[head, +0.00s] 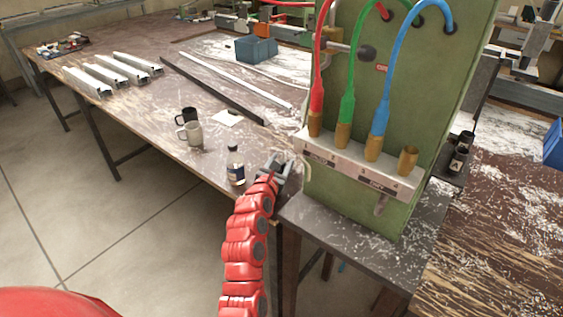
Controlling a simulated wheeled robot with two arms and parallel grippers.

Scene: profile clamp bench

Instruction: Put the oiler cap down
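A small bottle (236,166) with a dark label, which looks like the oiler, stands upright on the bench near its front edge. My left gripper (276,163) is just right of the bottle, over the bench's front edge area and beside the green panel. Its fingers are small and seen from behind, so I cannot tell whether they are shut or hold anything. I cannot make out the oiler cap; it may be hidden at the fingers. My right gripper is not in view.
A green panel (400,90) with red, green and blue hoses stands close right of my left gripper. Metal profiles (88,82) and a blue bin (256,50) lie farther back.

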